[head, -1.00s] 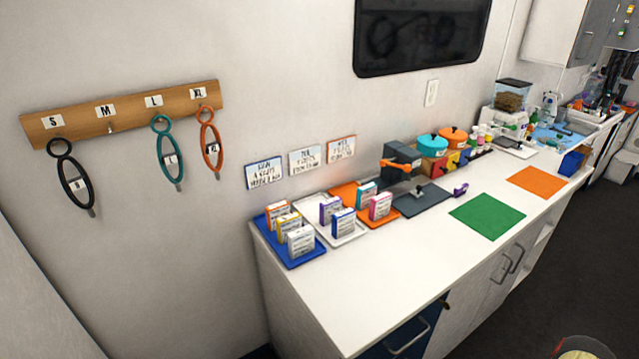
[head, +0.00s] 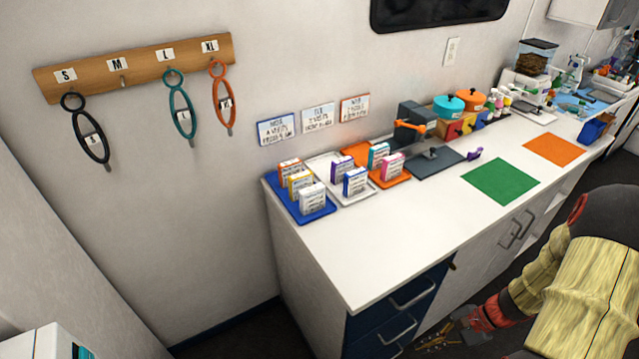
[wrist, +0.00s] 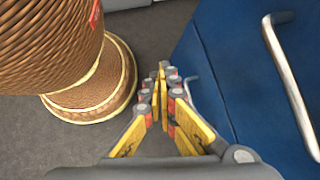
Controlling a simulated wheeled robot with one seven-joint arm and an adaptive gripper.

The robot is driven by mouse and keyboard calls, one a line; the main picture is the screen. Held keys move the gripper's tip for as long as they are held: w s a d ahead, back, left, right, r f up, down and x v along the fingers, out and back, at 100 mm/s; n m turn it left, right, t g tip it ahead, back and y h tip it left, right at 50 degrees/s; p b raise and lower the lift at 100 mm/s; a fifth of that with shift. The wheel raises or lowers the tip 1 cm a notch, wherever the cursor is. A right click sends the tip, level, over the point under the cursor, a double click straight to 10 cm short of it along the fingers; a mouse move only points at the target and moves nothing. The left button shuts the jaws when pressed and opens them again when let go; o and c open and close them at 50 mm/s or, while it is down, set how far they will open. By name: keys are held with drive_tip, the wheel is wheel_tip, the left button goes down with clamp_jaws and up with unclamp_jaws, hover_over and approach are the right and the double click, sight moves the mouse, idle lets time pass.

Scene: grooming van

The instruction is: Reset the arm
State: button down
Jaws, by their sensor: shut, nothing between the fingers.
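My gripper (head: 437,342) is low at the bottom of the head view, beside the counter's dark blue drawers (head: 398,312). In the wrist view the gripper (wrist: 165,72) is shut, its yellow and grey fingers together with nothing between them. It points down along the blue drawer front (wrist: 218,75), over the dark grey floor (wrist: 165,30). My arm comes down from the right edge of the head view.
The white counter (head: 395,240) holds a blue tray (head: 316,214) of small boxes, a green mat (head: 500,181) and an orange mat (head: 556,149). Metal drawer handles (wrist: 290,85) stick out near my gripper. Hanging loops (head: 180,110) are on the wall rack (head: 140,65).

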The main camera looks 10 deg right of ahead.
drive_tip(key=s+a+r+n+t+h, duration=0.1)
drive_tip(key=a+r+n, duration=0.4)
drive_tip(key=r, duration=0.7)
drive_tip(key=s+a+r+n+t+h+p, duration=0.1)
drive_tip(key=a+r+n+h, duration=0.3)
drive_tip(key=r, duration=0.9)
drive_tip(key=s+a+r+n+t+h, duration=0.2)
drive_tip(key=a+r+n, duration=0.4)
drive_tip(key=r, duration=0.7)
drive_tip(key=shift+a+n+t+h, duration=0.25)
drive_tip(key=shift+n+t+h, duration=0.15)
drive_tip(key=shift+t, duration=0.1)
